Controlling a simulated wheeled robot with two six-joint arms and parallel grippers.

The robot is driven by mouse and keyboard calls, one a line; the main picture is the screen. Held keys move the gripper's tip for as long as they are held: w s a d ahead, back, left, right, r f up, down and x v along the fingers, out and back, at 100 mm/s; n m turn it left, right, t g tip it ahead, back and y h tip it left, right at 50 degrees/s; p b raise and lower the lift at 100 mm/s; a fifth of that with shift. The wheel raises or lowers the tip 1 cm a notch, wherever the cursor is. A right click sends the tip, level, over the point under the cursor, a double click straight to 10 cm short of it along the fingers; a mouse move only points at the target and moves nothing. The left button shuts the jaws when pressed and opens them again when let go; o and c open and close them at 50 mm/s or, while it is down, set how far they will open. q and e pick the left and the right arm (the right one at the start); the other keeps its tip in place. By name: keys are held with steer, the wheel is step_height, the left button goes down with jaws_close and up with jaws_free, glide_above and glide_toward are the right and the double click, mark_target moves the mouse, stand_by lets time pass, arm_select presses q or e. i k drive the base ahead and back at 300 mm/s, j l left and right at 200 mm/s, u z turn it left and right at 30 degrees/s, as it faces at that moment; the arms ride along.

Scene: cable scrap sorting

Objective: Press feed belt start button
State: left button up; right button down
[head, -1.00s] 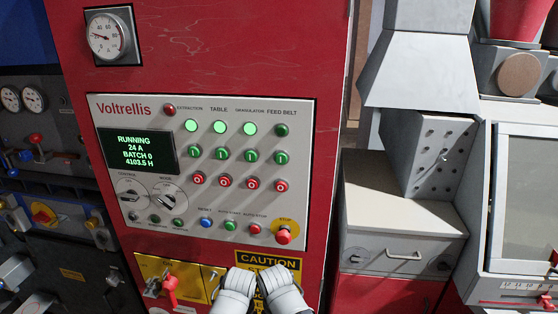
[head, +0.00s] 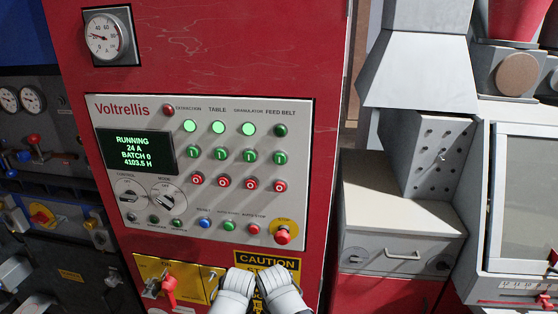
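The feed belt start button (head: 279,157) is a green button with a white bar in the rightmost column of the Voltrellis control panel (head: 105,150). The feed belt lamp (head: 280,130) above it is dark green and unlit. The lamps for extraction (head: 189,126), table (head: 218,128) and granulator (head: 248,129) glow bright green. The red feed belt stop button (head: 278,186) is below the start button. White parts of my arms show at the bottom centre, below the panel. No gripper fingers are visible, and nothing touches the start button.
The display (head: 135,149) reads RUNNING, 24 A, BATCH 0. A red emergency stop (head: 283,236) on a yellow disc sits at the lower right of the panel. A yellow plate with a red lever (head: 170,288) is below left. A grey drawer unit (head: 400,240) stands to the right.

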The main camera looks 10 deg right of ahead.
mark_target(280, 158)
steer(key=u, duration=1.25)
steer(key=k+l, duration=0.2)
steer(key=k, duration=0.25)
steer(key=k+l, duration=0.2)
steer(key=k, duration=0.25)
steer(key=k+l, duration=0.2)
steer(key=k, duration=0.25)
